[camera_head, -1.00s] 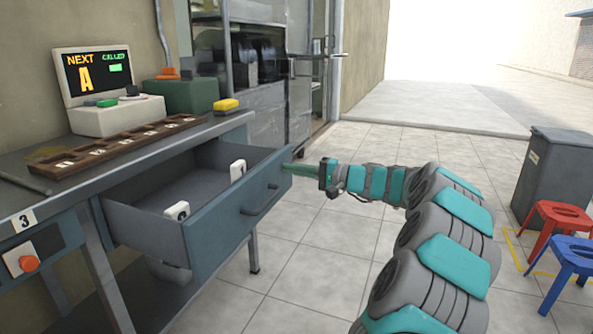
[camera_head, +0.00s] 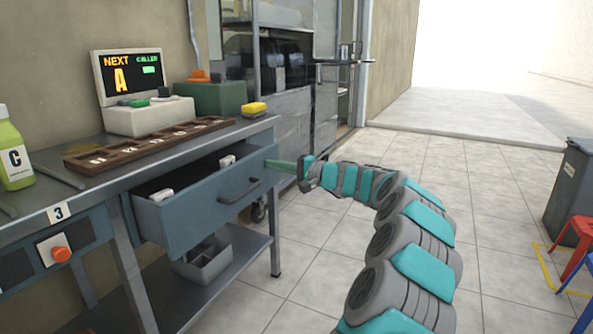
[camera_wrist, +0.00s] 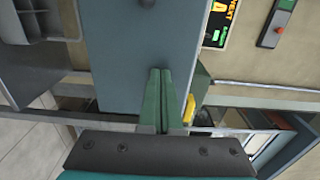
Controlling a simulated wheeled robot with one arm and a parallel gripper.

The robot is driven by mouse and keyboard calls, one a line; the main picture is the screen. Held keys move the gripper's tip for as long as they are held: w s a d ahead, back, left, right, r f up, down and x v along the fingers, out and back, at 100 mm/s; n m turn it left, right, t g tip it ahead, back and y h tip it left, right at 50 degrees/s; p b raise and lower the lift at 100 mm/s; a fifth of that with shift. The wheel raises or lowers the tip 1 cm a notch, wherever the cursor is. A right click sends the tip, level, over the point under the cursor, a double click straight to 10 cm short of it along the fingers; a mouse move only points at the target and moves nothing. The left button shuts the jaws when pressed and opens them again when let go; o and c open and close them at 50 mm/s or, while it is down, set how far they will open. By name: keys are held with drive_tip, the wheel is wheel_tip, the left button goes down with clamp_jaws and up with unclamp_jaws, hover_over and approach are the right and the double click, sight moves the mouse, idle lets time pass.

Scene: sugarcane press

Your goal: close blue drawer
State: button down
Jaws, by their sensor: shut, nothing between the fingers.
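The blue drawer (camera_head: 200,212) stands partly open under the grey workbench (camera_head: 107,188), with a dark bar handle (camera_head: 239,192) on its front. Two white pieces show inside it, one white piece (camera_head: 161,195) near the left end. My gripper (camera_head: 268,163) is shut and empty, its green fingertips at the upper right part of the drawer front, apparently touching it. In the wrist view the closed green fingers (camera_wrist: 161,72) lie against the blue-grey front panel (camera_wrist: 140,40); exact contact is hard to tell.
On the bench are a display (camera_head: 126,77), a brown slotted tray (camera_head: 150,142), a yellow block (camera_head: 254,109) and a green bottle (camera_head: 12,155). A grey bin (camera_head: 203,262) sits on the lower shelf. Red (camera_head: 578,240) and blue stools stand at right; the tiled floor between is clear.

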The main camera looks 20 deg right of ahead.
drive_tip(key=x, duration=1)
drive_tip(key=shift+w+a, duration=0.15)
drive_tip(key=shift+w+r, duration=0.1)
drive_tip(key=shift+r, duration=0.05)
drive_tip(key=shift+a, duration=0.2)
drive_tip(key=shift+d, duration=0.1)
